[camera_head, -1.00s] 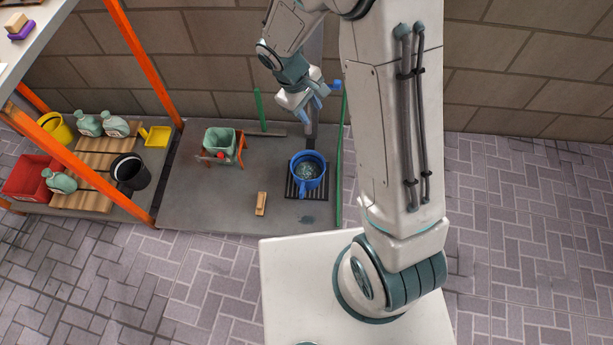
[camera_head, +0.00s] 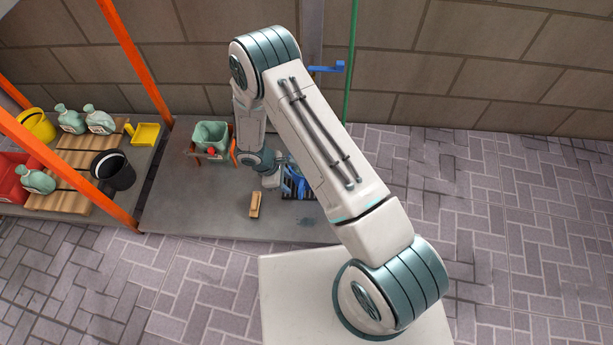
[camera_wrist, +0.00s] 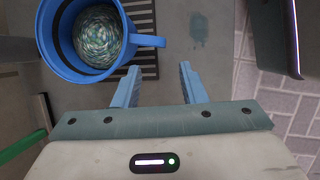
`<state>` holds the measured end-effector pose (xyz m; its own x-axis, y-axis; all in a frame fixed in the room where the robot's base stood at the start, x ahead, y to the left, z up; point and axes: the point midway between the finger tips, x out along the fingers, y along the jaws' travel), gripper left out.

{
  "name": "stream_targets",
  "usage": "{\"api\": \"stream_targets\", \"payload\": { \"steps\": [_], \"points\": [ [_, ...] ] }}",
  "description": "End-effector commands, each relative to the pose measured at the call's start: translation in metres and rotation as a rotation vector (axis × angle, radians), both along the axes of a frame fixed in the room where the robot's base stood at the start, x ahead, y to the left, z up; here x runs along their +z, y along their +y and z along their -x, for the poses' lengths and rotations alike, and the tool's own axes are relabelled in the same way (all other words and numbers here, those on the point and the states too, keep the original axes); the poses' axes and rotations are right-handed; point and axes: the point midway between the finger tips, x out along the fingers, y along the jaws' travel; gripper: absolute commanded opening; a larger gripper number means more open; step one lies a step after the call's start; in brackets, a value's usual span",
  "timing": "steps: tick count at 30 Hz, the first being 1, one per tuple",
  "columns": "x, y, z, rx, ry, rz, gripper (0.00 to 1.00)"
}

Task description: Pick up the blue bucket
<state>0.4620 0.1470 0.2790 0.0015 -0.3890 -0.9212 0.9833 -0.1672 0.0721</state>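The blue bucket (camera_wrist: 88,38) is at the upper left of the wrist view, seen from above, with multicoloured, streaky contents. Its handle (camera_wrist: 150,41) sticks out to the right, just beyond my fingertips. My gripper (camera_wrist: 158,78) is open, its two blue fingers apart with nothing visible between them. The handle lies ahead of the gap between the fingers; I cannot tell whether they touch it. In the head view, my arm hides most of the bucket, and only bits of blue show by the dark grate (camera_head: 300,193).
A blue tap (camera_head: 328,68) and a green pole (camera_head: 349,60) stand behind my arm. A green bucket (camera_head: 211,136) and a wooden brush (camera_head: 255,204) are left of it on the grey platform (camera_head: 190,215). Orange shelf posts (camera_head: 135,55) stand further left.

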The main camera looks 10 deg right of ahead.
Motion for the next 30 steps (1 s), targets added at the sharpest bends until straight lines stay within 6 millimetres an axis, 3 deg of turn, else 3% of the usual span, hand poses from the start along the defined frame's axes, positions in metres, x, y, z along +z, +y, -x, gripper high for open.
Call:
{"api": "stream_targets", "payload": {
  "steps": [1,4,14,22,30],
  "points": [
    [-0.014,-0.005,0.001,-0.002,0.002,0.001,0.38],
    [-0.029,-0.012,0.0,-0.001,0.001,0.001,0.38],
    [-0.05,-0.021,0.0,-0.001,0.001,0.001,0.38],
    [-0.088,-0.036,0.0,-0.003,0.0,0.001,0.38],
    [-0.092,-0.039,0.0,-0.002,-0.001,-0.001,0.38]
  ]
}}
